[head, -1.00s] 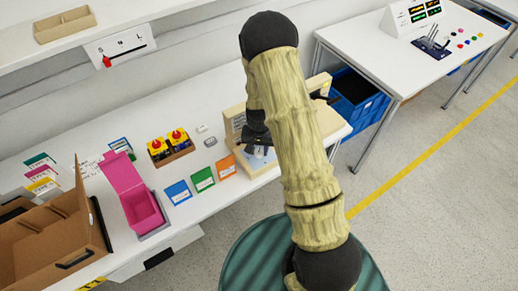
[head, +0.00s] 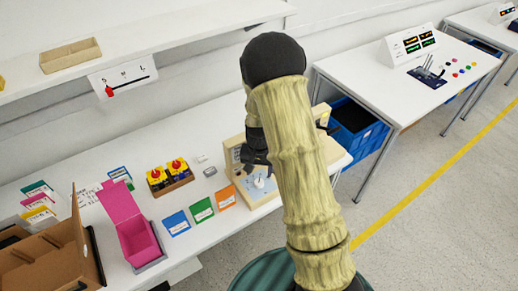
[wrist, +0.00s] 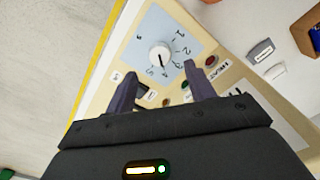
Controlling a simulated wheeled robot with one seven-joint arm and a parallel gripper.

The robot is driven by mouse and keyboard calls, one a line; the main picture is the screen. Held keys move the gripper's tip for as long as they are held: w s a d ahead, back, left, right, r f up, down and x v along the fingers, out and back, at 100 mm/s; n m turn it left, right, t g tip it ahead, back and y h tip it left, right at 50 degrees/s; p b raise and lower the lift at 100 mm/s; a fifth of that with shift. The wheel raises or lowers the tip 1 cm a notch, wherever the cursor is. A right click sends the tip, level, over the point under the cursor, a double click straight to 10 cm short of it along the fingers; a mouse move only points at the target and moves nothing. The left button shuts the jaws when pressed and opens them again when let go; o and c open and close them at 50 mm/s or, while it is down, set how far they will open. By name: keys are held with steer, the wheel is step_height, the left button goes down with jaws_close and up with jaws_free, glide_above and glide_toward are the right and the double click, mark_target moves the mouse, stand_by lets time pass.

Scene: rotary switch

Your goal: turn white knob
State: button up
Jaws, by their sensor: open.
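The white knob (wrist: 160,57) is round with a dark pointer line and sits on a light blue dial plate (wrist: 145,35) marked with numbers. In the head view the knob (head: 259,182) stands on the beige panel, just below my gripper (head: 256,160). In the wrist view my gripper (wrist: 160,72) is open, with one dark finger on each side of the knob's line. The knob appears just beyond the fingertips, with nothing held. I cannot tell whether a finger touches it. My arm hides the right part of the panel in the head view.
The beige panel also carries a red button (wrist: 211,61) and small labels. Coloured cards (head: 202,210), a pink box (head: 138,241) and yellow-and-red switches (head: 169,176) lie to the left. A blue crate (head: 358,128) stands beyond the table's right end.

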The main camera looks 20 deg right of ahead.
mark_target(259, 182)
step_height(259, 182, up, 12)
steer(key=b, duration=0.1)
steer(key=shift+f, duration=0.15)
stand_by(0.5)
steer(key=s+r+n+t, duration=0.1)
steer(key=s+r+n, duration=0.1)
steer(key=s, duration=0.5)
steer(key=s+r+n+t, duration=0.1)
steer(key=s+r+n, duration=0.1)
steer(key=s, duration=0.6)
steer(key=shift+s+d+t, duration=0.15)
steer(key=shift+s+t, duration=0.15)
